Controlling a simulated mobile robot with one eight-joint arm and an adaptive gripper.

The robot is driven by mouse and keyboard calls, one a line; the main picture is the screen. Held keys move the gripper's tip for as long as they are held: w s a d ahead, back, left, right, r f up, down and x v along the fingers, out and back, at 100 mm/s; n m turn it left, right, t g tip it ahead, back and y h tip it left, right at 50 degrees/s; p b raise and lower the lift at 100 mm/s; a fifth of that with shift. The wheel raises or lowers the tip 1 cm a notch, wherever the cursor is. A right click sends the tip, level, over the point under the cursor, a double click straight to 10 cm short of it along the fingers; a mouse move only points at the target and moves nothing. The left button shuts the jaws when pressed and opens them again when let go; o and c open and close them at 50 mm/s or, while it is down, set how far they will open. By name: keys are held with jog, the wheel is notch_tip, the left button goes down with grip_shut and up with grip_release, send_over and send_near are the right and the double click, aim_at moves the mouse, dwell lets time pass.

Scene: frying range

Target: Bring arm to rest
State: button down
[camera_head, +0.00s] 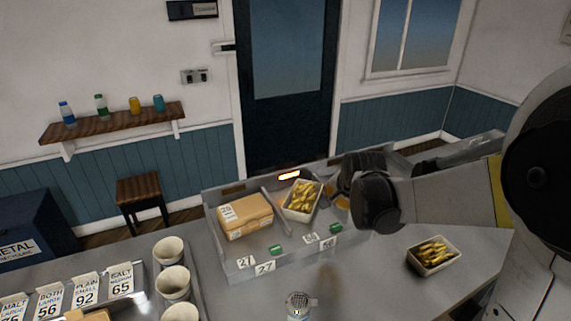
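My arm reaches in from the right edge and bends across the metal counter (385,285). My gripper (358,168) is the dark shape at the arm's far end, over the right part of the metal tray (238,266). A dark wrist joint partly covers it, and its fingertips cannot be made out, nor whether it holds anything. In the tray, left of my gripper, are a white carton of chips (302,200) and a brown box (245,215) with a white label. Another carton of chips (433,255) stands on the counter below my forearm.
A metal shaker (299,305) stands at the counter's front. Paper cups (172,283) and number cards (84,288) are at the left. Green pieces (276,250) and number tags lie at the tray's front. The counter between shaker and right carton is clear.

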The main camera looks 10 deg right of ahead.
jog(key=s+a+n+b, duration=0.3)
jog(key=s+a+n, duration=0.2)
jog(key=s, duration=0.6)
jog(key=s+a+n+y+b, duration=0.1)
jog(key=s+a+n+b, duration=0.2)
jog(key=s, duration=0.9)
jog(key=a+n, duration=0.3)
jog(key=shift+a+f+y, duration=0.3)
jog(key=shift+f, duration=0.05)
jog(key=shift+s, duration=0.15)
